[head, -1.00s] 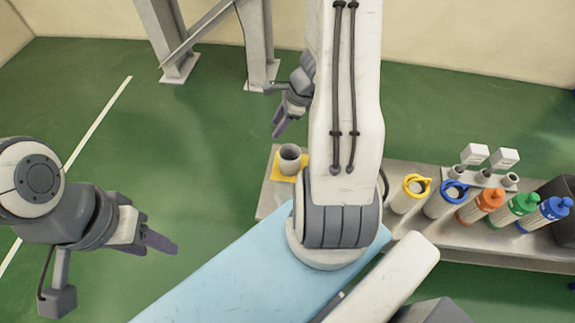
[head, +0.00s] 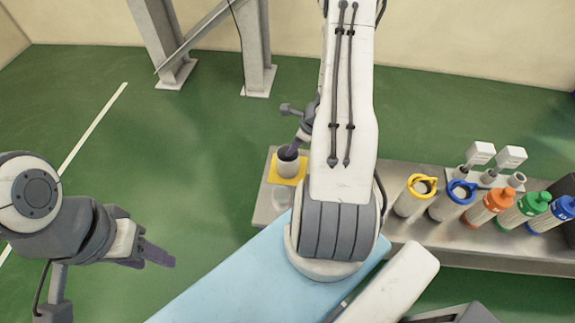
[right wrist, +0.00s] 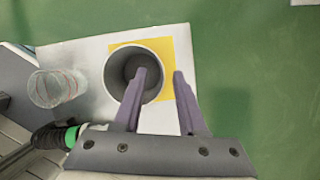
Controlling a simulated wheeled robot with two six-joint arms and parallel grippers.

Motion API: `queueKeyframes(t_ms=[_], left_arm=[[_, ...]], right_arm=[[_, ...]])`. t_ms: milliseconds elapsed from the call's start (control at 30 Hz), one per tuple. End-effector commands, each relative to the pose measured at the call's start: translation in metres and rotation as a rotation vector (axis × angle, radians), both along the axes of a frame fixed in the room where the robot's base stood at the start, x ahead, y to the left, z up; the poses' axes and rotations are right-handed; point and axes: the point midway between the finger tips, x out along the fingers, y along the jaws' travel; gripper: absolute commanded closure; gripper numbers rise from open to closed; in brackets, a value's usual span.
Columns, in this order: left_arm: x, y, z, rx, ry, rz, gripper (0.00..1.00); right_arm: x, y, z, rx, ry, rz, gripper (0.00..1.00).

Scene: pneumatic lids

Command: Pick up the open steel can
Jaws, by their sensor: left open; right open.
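The open steel can (head: 287,168) stands upright on a yellow square (head: 302,171) at the left end of the bench. My right gripper (head: 290,152) is at the can's rim in the head view. In the right wrist view the can (right wrist: 113,72) is seen from above, and my open right gripper (right wrist: 160,78) has one finger over or inside its mouth and the other outside the wall, over the yellow square. I cannot tell whether either finger touches it. My left gripper (head: 160,258) is open and empty over the floor at the left.
A clear round container (head: 281,192) stands beside the can; it also shows in the right wrist view (right wrist: 56,88). Along the bench (head: 440,232) stand canisters with yellow (head: 421,186), blue, orange and green tops. Small white fixtures (head: 481,153) sit behind them.

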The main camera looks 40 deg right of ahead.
Motion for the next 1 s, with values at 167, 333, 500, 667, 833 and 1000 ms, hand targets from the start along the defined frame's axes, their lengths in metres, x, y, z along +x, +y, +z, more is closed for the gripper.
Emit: queueKeyframes(t_ms=[167,333,500,667,833,1000], left_arm=[[-0.0001,0.0000,-0.0059,0.000,0.000,0.000,0.50],[0.0000,0.0000,-0.0053,0.000,0.000,0.000,0.50],[0.0000,0.0000,-0.0052,0.000,0.000,0.000,0.50],[0.0000,0.0000,-0.0053,0.000,0.000,0.000,0.50],[0.0000,0.0000,-0.0053,0.000,0.000,0.000,0.50],[0.0000,0.0000,-0.0053,0.000,0.000,0.000,0.50]], right_arm=[[0.0045,0.0027,-0.0148,0.000,0.000,0.000,0.59],[0.0047,0.0025,-0.0141,-0.001,0.000,0.000,0.59],[0.0045,0.0025,-0.0140,0.000,0.000,0.000,1.00],[0.0044,0.0023,-0.0140,0.000,0.000,0.000,1.00],[0.0042,0.0021,-0.0140,0.000,0.000,-0.001,1.00],[0.0043,0.0021,-0.0139,-0.001,0.000,0.000,1.00]])
